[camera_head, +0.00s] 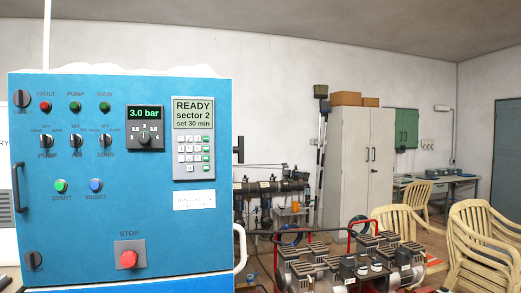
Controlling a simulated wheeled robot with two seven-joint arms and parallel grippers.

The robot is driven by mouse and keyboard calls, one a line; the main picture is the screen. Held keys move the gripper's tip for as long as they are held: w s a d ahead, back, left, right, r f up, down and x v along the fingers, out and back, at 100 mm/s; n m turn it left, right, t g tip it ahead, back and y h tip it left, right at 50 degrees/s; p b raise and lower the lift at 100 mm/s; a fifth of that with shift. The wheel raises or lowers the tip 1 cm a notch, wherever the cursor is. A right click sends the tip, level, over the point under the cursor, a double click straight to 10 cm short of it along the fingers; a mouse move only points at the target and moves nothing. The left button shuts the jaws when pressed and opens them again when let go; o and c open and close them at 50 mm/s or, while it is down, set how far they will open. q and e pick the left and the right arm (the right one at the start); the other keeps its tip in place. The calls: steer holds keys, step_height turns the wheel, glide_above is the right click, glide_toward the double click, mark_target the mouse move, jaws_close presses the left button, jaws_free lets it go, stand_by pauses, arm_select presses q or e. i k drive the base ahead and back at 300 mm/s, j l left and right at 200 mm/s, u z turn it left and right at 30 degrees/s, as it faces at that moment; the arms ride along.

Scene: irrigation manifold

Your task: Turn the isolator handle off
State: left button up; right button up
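A blue control cabinet (105,225) fills the left of the view. A black handle-like part (238,150) sticks out from its right side, seen edge-on. It looks like the isolator handle, but no label on it can be read and its on or off position cannot be told. Neither of my grippers is in view.
The cabinet front carries a red STOP button (128,259), a keypad panel (194,139) reading "READY sector 2", a 3.0 bar gauge (145,128) and a black door handle (19,187). Pumps (350,265) and beige chairs (483,240) stand to the right.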

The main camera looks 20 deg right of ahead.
mark_target(239, 150)
steer(key=l+u, duration=0.1)
steer(key=l, duration=0.65)
steer(key=k+l+u, duration=0.15)
steer(key=l, duration=0.65)
steer(key=l+u, duration=0.1)
steer(key=l, duration=0.65)
